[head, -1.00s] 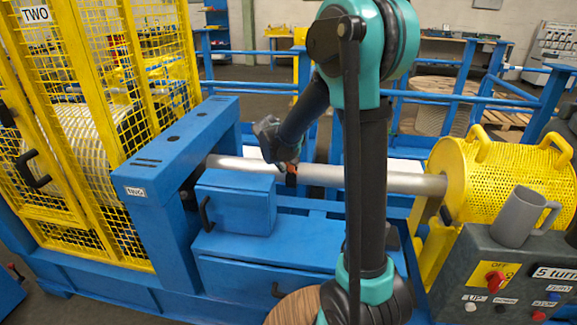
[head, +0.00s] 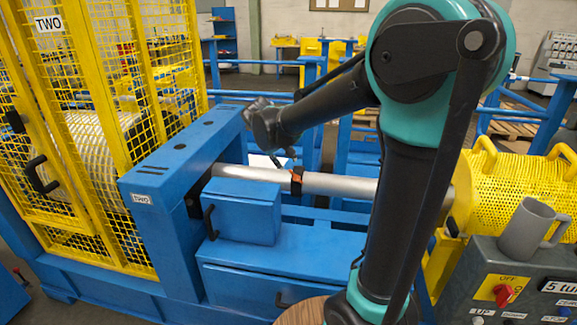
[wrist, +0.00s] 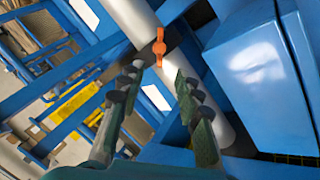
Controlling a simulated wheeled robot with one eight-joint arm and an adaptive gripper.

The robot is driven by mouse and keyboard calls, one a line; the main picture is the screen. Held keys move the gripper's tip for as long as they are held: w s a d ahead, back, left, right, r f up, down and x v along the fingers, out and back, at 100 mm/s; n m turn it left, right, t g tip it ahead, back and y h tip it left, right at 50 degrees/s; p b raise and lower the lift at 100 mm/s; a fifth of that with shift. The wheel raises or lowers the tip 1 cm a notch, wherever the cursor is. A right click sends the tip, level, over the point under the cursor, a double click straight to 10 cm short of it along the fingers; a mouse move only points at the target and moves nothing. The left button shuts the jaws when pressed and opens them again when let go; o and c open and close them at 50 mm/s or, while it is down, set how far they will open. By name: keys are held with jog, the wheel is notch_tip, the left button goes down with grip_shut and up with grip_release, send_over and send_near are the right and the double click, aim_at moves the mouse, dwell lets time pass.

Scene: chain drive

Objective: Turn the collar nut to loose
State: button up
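The collar nut (wrist: 159,47) is a small orange winged piece on a dark collar. The collar sits around a silver shaft (head: 345,185), which also shows in the wrist view (wrist: 128,17). In the wrist view the nut's wings run up and down in the picture, at a slant to the shaft. In the head view the collar (head: 297,186) is in the middle of the picture. My gripper (wrist: 158,76) is open and empty, its two dark fingers apart on either side below the nut. I see no contact. In the head view its fingertips are hard to make out.
A blue box (head: 240,212) stands close in front of the shaft. A blue frame post (head: 165,205) and yellow mesh cage (head: 90,130) are at left. A yellow guard (head: 515,190), grey mug (head: 528,228) and control panel (head: 500,265) are at right.

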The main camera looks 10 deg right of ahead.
jog(key=shift+s+a+r, duration=0.1)
jog(key=shift+r, duration=0.1)
jog(key=m+g, duration=0.1)
jog(key=m, duration=0.2)
send_near(296, 177)
jog(key=shift+y, duration=0.4)
jog(key=x, duration=0.7)
jog(key=shift+d, duration=0.35)
